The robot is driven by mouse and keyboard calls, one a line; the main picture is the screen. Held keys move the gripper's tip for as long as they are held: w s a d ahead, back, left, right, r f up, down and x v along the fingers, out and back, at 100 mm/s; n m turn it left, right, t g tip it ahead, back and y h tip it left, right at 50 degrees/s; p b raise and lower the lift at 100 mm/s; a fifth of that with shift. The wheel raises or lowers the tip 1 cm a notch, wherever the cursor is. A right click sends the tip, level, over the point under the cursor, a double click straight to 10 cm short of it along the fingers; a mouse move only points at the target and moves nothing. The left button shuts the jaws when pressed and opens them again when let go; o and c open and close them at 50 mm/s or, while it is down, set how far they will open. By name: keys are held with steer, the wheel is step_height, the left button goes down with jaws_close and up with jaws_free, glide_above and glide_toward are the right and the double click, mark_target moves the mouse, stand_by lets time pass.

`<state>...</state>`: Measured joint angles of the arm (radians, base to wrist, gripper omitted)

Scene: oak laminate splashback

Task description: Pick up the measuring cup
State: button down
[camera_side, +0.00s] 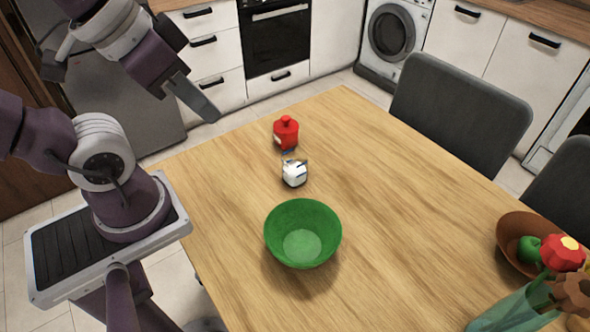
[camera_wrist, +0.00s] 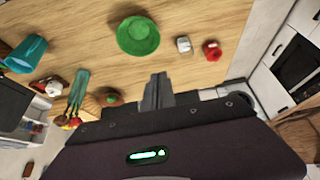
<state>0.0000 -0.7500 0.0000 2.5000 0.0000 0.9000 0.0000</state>
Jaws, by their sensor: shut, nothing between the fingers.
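No thing is clearly recognisable as a measuring cup. A small white object with dark blue marks (camera_side: 294,175) stands on the table behind the green bowl; its exact shape is too small to tell. It also shows in the wrist view (camera_wrist: 184,45). A red lidded container with a knob on top (camera_side: 286,132) stands just behind it, and it shows in the wrist view (camera_wrist: 212,50). My gripper (camera_side: 207,110) is shut and empty, raised in the air off the table's far left edge, apart from both. Its fingers also show in the wrist view (camera_wrist: 158,92).
A green bowl (camera_side: 303,233) stands in front of the white object on the wooden table (camera_side: 400,220). A brown bowl with fruit (camera_side: 510,240) and a teal vase with flowers (camera_side: 515,310) stand at the right. Grey chairs (camera_side: 460,110) line the far side.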

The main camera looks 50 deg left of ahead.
steer(key=c, duration=2.1)
jaws_free()
steer(key=o, duration=1.7)
steer(key=shift+c, duration=0.2)
